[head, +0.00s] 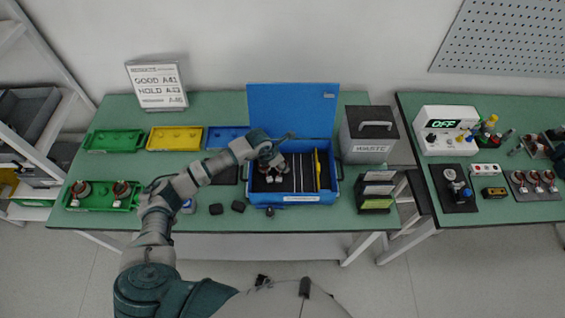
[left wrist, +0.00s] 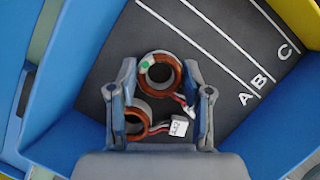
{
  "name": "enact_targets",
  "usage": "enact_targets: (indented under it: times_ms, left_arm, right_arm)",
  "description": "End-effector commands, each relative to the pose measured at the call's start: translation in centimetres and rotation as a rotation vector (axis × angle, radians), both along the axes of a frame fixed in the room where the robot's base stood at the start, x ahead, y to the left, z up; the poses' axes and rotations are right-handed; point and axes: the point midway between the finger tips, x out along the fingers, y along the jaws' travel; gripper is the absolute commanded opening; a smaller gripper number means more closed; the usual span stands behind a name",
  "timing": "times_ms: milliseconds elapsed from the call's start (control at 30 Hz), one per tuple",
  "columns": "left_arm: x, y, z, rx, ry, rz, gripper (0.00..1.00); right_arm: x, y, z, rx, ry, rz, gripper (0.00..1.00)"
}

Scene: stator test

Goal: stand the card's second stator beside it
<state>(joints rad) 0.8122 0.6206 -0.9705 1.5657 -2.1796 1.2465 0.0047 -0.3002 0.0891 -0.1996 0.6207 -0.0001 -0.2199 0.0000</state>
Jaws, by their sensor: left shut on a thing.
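My left gripper (head: 270,166) reaches down into the blue open-lidded box (head: 292,198). In the left wrist view its fingers (left wrist: 160,78) are closed around a copper-wound stator (left wrist: 149,82) with a green dot. A second copper stator (left wrist: 136,119) lies close by toward the palm, partly hidden by the left finger. A white tag (left wrist: 181,126) lies beside it, its print too small to read surely. The card (head: 158,84) stands at the back left, with lines like GOOD and HOLD. Two more stators (head: 81,190) (head: 121,189) stand in the front green tray (head: 101,208). My right gripper is not in view.
The box floor has white lines marked A, B and C (left wrist: 262,80), and a yellow divider (head: 318,168). Green (head: 115,143), yellow (head: 174,138) and blue trays line the back. A grey waste bin (head: 368,142) stands right of the box.

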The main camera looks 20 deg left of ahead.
Motion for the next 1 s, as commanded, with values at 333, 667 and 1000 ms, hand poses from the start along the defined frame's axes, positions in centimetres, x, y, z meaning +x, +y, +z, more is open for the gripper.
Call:
enact_targets:
  times_ms: [333, 667, 1000]
  left_arm:
    - [0.0, -0.3, 0.1, 0.003, -0.001, -0.001, 0.79]
    - [-0.1, 0.0, 0.3, 0.001, -0.001, -0.001, 0.79]
    - [-1.8, 1.4, 6.4, 0.003, -0.004, -0.002, 0.79]
  right_arm:
    - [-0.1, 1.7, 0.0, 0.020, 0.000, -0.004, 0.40]
    - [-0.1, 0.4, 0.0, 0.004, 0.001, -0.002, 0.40]
    - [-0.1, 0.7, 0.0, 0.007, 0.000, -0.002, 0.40]
